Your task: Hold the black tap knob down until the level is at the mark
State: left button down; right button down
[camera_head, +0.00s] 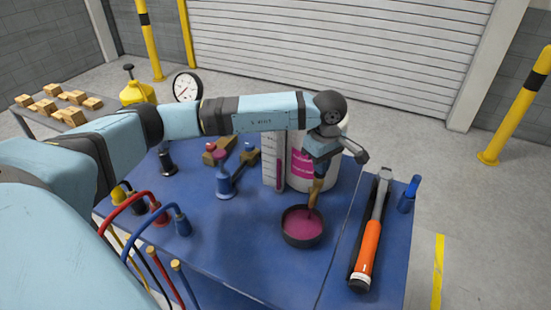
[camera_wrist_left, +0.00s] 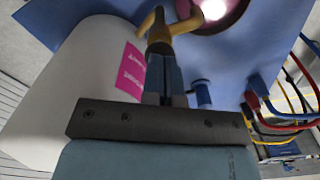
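A white container (camera_head: 327,174) with a pink label stands on the blue table; it is also in the left wrist view (camera_wrist_left: 85,75). A brass tap (camera_head: 317,189) projects from its front, above a dark round pan (camera_head: 285,238) of pink liquid. My left gripper (camera_head: 318,164) points down at the tap from above. In the left wrist view its fingers (camera_wrist_left: 165,75) are close together, their tips at the black knob (camera_wrist_left: 159,46) on the brass tap (camera_wrist_left: 180,25). They seem to press on it; contact is partly hidden. My right gripper is out of view.
A white upright gauge (camera_head: 267,165) with a pink column stands left of the container; its mark is too small to read. An orange-handled hammer (camera_head: 369,245) lies at right.

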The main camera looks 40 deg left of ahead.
pick_arm(q)
jog(key=shift+r+p, duration=1.25)
jog(key=shift+r, duration=2.25)
